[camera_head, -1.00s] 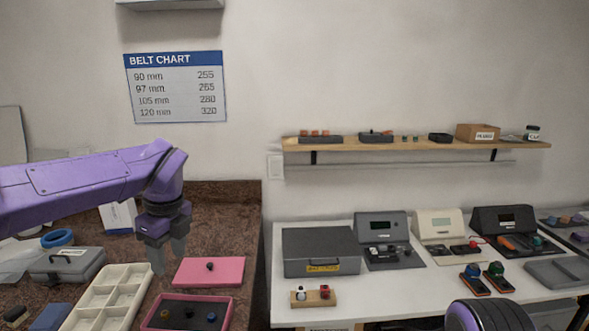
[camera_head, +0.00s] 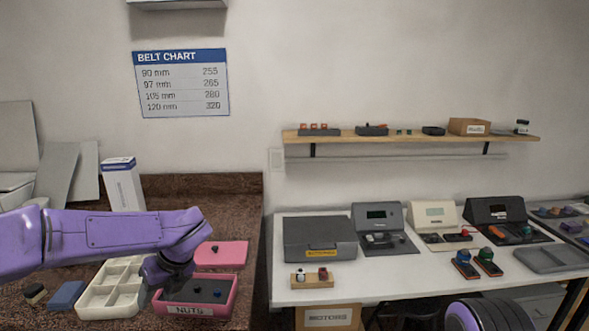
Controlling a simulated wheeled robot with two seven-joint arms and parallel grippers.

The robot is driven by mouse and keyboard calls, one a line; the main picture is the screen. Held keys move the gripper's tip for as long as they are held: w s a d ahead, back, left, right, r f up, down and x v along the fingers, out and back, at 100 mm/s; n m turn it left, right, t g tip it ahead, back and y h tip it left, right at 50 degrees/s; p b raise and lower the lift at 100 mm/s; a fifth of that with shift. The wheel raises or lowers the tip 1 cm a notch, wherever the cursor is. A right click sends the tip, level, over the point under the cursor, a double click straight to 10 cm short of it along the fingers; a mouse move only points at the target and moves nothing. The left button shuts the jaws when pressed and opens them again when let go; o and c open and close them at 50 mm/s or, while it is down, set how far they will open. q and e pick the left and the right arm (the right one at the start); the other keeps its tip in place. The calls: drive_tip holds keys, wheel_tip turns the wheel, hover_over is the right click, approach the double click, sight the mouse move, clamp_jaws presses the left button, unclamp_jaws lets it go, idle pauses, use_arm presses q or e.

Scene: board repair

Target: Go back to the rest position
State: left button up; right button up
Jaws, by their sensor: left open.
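My left arm comes in from the left, lower in the picture, over the brown counter. My left gripper (camera_head: 165,274) is open and seen end-on beside the pink box marked NUTS (camera_head: 196,309), near the white compartment tray (camera_head: 112,290). Its fingers are partly hidden by the wrist, and I see nothing held. Whether it touches the box or tray I cannot tell. A purple rounded part of my own body shows at the bottom right. My right gripper is not in view.
A pink lid (camera_head: 221,258) with a dark knob lies behind the box. A blue block (camera_head: 66,296) lies left of the tray. A white bench (camera_head: 400,283) with a grey case (camera_head: 319,240) and several devices stands to the right. A shelf (camera_head: 411,138) hangs above.

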use_arm(q)
drive_tip(key=s+a+f+m+t+y+b, duration=0.1)
drive_tip(key=s+a+f+m+t+b, duration=0.15)
drive_tip(key=f+m, duration=0.55)
drive_tip(key=s+a+f+m+t+y+b, duration=0.1)
drive_tip(key=s+f+m, duration=0.4)
drive_tip(key=f, duration=0.6)
drive_tip(key=s+a+f+m+t+y+b, duration=0.1)
drive_tip(key=s+f+m+y+b, duration=0.1)
drive_tip(key=f+m, duration=0.65)
drive_tip(key=s+d+f+m+h, duration=0.1)
drive_tip(key=s+f+m+h, duration=0.1)
drive_tip(key=s+f+m, duration=0.2)
drive_tip(key=s+d+f+m+g+h+b, duration=0.1)
drive_tip(key=s+f+m, duration=0.4)
drive_tip(key=s, duration=0.6)
drive_tip(key=s+d+f+m+h+b, duration=0.1)
drive_tip(key=s+f+m+h, duration=0.2)
drive_tip(key=s+f+m, duration=0.2)
drive_tip(key=s+m, duration=0.3)
drive_tip(key=shift+s+d+h, duration=0.2)
drive_tip(key=shift+d+h, duration=0.1)
